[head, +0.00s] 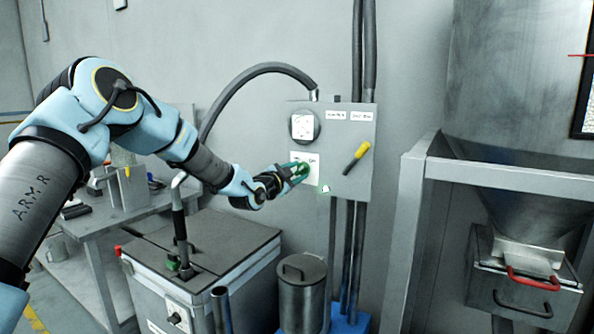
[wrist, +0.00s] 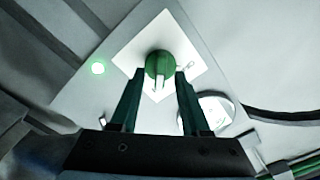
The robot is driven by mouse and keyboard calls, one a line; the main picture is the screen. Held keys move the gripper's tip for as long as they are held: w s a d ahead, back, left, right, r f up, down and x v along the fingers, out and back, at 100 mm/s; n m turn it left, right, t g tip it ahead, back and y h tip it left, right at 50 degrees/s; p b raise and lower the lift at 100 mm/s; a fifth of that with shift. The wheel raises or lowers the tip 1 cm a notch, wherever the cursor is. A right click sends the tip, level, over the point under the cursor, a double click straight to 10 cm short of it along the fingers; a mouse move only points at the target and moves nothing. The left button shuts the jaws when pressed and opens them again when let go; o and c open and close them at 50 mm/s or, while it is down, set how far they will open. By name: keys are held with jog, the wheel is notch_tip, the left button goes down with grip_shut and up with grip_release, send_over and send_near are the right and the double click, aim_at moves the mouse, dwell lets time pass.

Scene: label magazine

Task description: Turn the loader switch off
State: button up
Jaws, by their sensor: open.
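The loader switch, a green round knob (wrist: 160,65) with a pale pointer mark, sits on a white square plate (wrist: 125,60) on a grey control box (head: 345,120). In the wrist view, my gripper (wrist: 160,79) is open, with its two dark green fingers reaching up to either side of the knob. I cannot tell whether the fingers touch it. In the head view, my gripper (head: 297,171) is at the box's lower left and hides much of the switch. A small green lamp (wrist: 98,68) glows beside the plate; it also shows in the head view (head: 325,188).
A round gauge (head: 304,126) sits above the switch, and a yellow-handled lever (head: 356,157) is to its right. A grey cabinet (head: 215,250) with an upright handle stands below my arm. A metal frame with a hopper (head: 530,200) stands at the right.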

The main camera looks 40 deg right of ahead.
grip_shut()
dwell(0.3)
dwell(0.3)
